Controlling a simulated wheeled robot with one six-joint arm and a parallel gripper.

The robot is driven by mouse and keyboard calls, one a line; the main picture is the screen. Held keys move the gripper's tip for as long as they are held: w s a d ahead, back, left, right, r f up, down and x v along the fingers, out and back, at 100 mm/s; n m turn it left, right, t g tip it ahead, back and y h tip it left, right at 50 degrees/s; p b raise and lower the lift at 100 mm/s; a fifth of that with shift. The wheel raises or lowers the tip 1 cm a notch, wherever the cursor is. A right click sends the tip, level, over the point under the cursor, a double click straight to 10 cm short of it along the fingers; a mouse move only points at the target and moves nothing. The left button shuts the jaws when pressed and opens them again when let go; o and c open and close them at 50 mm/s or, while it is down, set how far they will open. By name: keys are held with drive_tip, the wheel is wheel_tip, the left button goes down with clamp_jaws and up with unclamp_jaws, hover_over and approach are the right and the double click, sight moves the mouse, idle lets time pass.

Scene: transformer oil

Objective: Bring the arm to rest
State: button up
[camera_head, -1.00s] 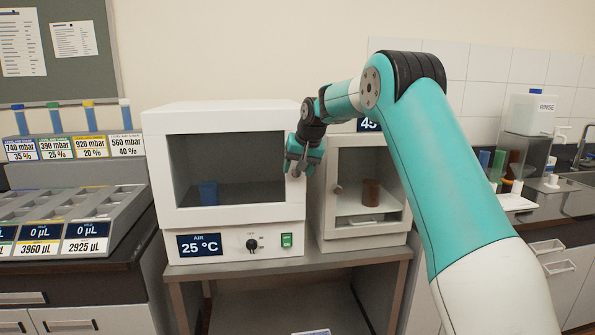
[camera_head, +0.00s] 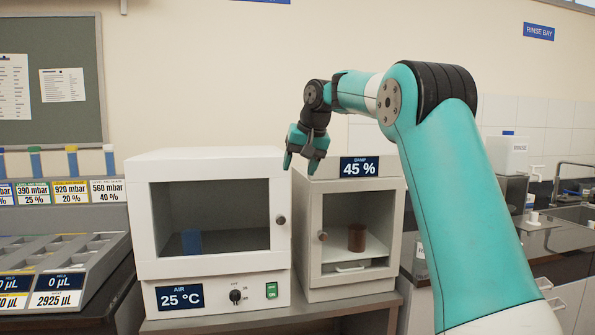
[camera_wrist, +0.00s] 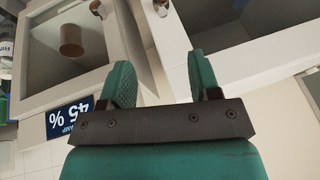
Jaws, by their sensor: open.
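My gripper (camera_head: 304,163) hangs with its fingers down, in front of the gap between two cabinets in the head view. Its two green fingers are apart and empty in the wrist view (camera_wrist: 160,85). My teal and white arm reaches in from the right side, bent at the elbow. The white oven (camera_head: 215,262), marked AIR 25 °C, stands left of the gripper with its door closed and a blue object (camera_head: 191,241) inside. The smaller cabinet (camera_head: 312,283), marked 45 %, stands to the right with a brown cup (camera_head: 356,238) behind its closed glass door.
Both cabinets stand on a metal table (camera_head: 270,321). A grey rack (camera_head: 90,262) with labelled wells and several capped tubes is at the left. The wall above the cabinets is clear.

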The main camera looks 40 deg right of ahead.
idle(0.4)
drive_tip(key=s+a+f+n+g+y, duration=0.15)
drive_tip(key=s+a, duration=0.25)
drive_tip(key=a, duration=0.4)
drive_tip(key=s+a+f+n, duration=0.3)
drive_tip(key=s+a, duration=0.1)
drive_tip(key=a, duration=0.4)
drive_tip(key=s+a+f+n+g+y, duration=0.1)
drive_tip(key=s+a+f+n, duration=0.1)
drive_tip(key=s+a, duration=0.45)
drive_tip(key=s+a+f+n+g, duration=0.1)
drive_tip(key=s+a+f+n, duration=0.2)
drive_tip(key=s, duration=0.7)
drive_tip(key=s+a+f+n+g+y, duration=0.1)
drive_tip(key=s+a+f+n, duration=0.2)
drive_tip(key=s+a+f, duration=0.3)
drive_tip(key=s+a, duration=0.1)
drive_tip(key=s, duration=0.3)
drive_tip(key=shift+f+g, duration=0.35)
drive_tip(key=shift+f, duration=0.05)
drive_tip(key=shift+s+a+y, duration=0.1)
drive_tip(key=shift+y, duration=0.15)
